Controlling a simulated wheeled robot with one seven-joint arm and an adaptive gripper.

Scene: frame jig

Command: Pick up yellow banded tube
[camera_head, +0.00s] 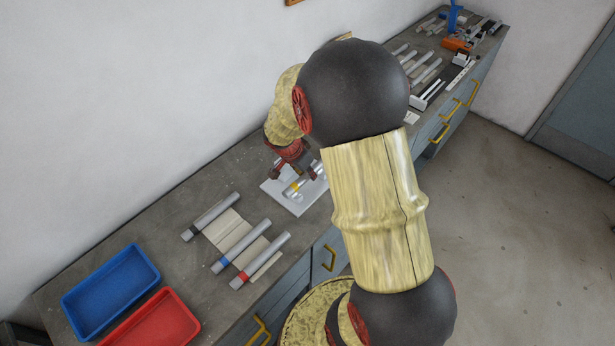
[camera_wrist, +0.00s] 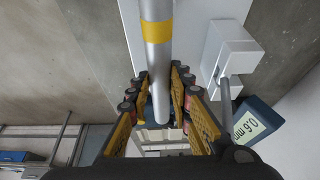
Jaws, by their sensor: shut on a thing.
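The yellow banded tube is a grey metal tube with a yellow band near one end. In the wrist view the tube (camera_wrist: 158,58) runs between the fingers of my gripper (camera_wrist: 159,82), which is shut on it, with the yellow band beyond the fingertips. In the head view the yellow banded tube (camera_head: 289,190) shows over a white plate (camera_head: 297,207), below my gripper (camera_head: 291,172). My arm hides part of this area. I cannot tell whether the tube touches the plate.
A white block (camera_wrist: 236,48) and a gauge display (camera_wrist: 254,122) stand close beside the tube. Tubes with black (camera_head: 210,217), blue (camera_head: 241,247) and red (camera_head: 260,260) bands lie nearer. A blue tray (camera_head: 68,305) and a red tray (camera_head: 188,307) sit at lower left. More tools lie at the far end.

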